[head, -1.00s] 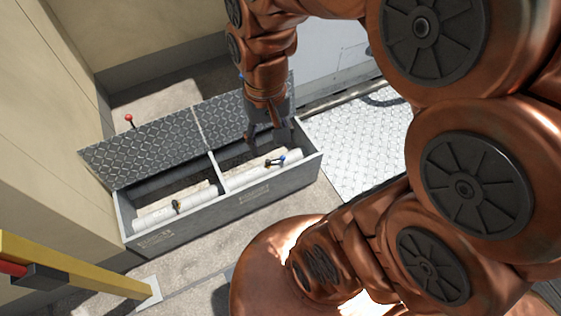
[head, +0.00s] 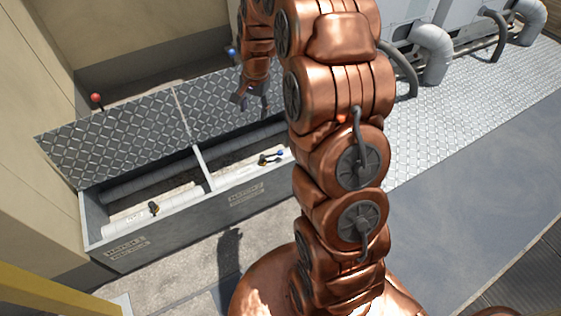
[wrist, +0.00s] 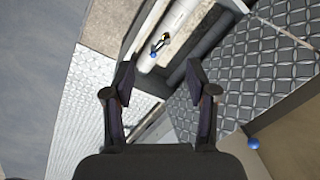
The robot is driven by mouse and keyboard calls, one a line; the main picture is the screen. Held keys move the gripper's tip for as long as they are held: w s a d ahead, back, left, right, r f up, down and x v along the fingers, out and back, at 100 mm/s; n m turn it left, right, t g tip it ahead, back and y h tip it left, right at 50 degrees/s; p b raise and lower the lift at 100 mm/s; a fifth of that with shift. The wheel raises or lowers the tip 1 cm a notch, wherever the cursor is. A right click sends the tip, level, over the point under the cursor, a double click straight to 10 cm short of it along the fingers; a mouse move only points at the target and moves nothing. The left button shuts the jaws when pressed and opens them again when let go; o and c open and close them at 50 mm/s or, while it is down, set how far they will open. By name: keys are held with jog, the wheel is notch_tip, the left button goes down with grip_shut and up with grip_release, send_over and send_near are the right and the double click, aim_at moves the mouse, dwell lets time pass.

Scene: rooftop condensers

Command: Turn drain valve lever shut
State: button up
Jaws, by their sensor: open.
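A small valve lever with a blue end (head: 270,158) sits on the pale pipe in the right bay of the long grey trench box (head: 190,225). It also shows in the wrist view (wrist: 160,47), beyond and between my fingertips. My gripper (head: 252,102) hangs in front of the raised right lid, behind the lever in the head view. In the wrist view my gripper (wrist: 159,70) has its fingers wide apart with nothing between them. It is apart from the lever. A brass-coloured valve fitting (head: 154,208) sits on the left bay's pipe.
Two diamond-plate lids (head: 115,135) stand tilted open along the box's back edge. A red ball (head: 96,97) and a blue ball (head: 231,52) show behind them. A divider (head: 204,167) splits the box. A yellow rail (head: 50,293) is at lower left; plated walkway (head: 460,120) lies right.

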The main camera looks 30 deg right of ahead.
jog(key=w+d+f+m+b, duration=0.1)
jog(key=w+d+f+b, duration=0.15)
jog(key=f, duration=0.45)
jog(key=w+d+f+m+b, duration=0.2)
jog(key=d+f+b, duration=0.15)
jog(key=f, duration=0.35)
jog(key=w+d+f+m+b, duration=0.1)
jog(key=w+d+f+b, duration=0.25)
jog(key=f, duration=0.45)
jog(key=m+t+h+b, duration=0.1)
jog(key=m+b, duration=0.2)
jog(key=b, duration=0.5)
send_over(280, 151)
jog(key=s, duration=0.2)
notch_tip(280, 151, down, 14)
jog(key=f, duration=0.3)
jog(key=w+f+b, duration=0.1)
jog(key=f, duration=0.1)
jog(key=f+b, duration=0.1)
jog(key=f, duration=0.2)
jog(key=shift+w, duration=0.35)
jog(key=shift+r, duration=0.1)
grip_shut()
